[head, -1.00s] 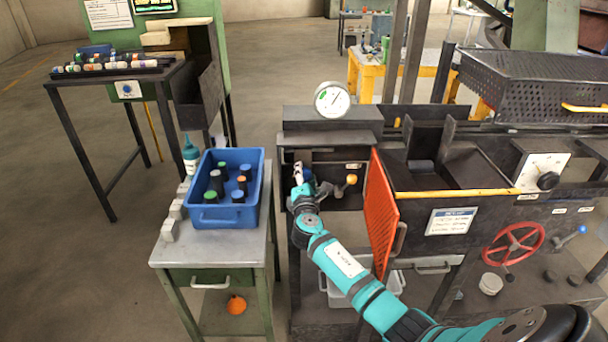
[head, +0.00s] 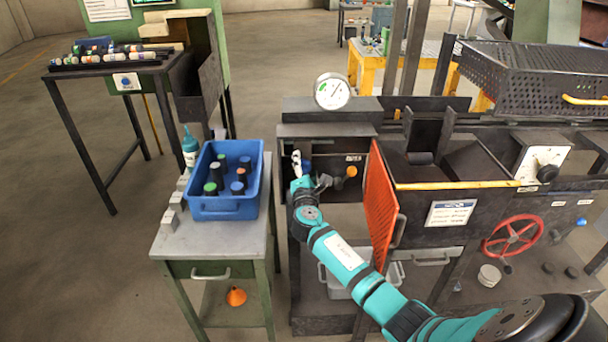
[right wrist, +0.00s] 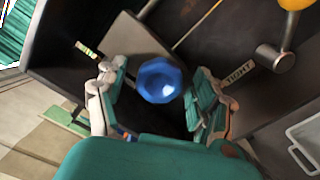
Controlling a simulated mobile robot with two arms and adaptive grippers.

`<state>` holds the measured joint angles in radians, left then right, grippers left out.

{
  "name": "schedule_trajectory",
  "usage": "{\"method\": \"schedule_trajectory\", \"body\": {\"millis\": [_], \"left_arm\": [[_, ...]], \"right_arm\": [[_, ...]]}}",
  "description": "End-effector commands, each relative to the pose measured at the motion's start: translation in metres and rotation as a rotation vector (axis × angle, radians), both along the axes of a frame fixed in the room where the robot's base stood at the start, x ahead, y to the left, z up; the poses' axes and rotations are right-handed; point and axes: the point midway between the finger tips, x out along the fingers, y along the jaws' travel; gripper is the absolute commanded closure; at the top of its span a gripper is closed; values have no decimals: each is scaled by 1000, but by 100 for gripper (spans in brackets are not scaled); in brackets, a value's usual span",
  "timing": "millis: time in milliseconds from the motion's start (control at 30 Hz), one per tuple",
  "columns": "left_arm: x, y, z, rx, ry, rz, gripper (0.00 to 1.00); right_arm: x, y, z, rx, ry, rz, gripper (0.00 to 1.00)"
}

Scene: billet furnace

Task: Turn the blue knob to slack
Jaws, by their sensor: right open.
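The blue knob (right wrist: 160,80) shows in the right wrist view as a faceted blue cap in front of a dark panel. In the head view only a small part of the knob (head: 307,166) shows beside my gripper. My right gripper (right wrist: 155,90) is open, with one finger on each side of the knob; I cannot tell whether either finger touches it. In the head view the right gripper (head: 309,177) is at the dark panel under the gauge. A plate reading TIGHT (right wrist: 238,74) is right of the knob; another small label (right wrist: 87,50) is too small to read. My left gripper is not in view.
An orange-yellow ball-ended lever (head: 351,171) is right of the knob. An open orange mesh door (head: 379,205) stands close to my right arm. A dial gauge (head: 332,91) is above. A blue bin (head: 226,207) with several bottles is on the cart at left.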

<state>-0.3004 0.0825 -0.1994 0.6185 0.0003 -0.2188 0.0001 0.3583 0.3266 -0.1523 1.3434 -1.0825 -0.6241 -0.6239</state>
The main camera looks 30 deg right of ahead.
Motion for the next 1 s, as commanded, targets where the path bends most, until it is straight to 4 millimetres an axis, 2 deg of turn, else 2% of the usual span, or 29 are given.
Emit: {"method": "schedule_trajectory", "body": {"millis": [167, 400, 600, 767, 1000], "left_arm": [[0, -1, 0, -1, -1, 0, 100], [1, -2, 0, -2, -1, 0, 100], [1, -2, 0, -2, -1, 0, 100], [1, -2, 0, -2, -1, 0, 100], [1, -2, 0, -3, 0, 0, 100]], "right_arm": [[-20, 12, -2, 1, 2, 2, 32], [-65, 40, -2, 3, 3, 1, 32], [-91, 56, -2, 1, 4, 0, 32], [-100, 61, -1, 1, 2, 1, 32], [-101, 62, -1, 0, 2, 0, 32]]}}
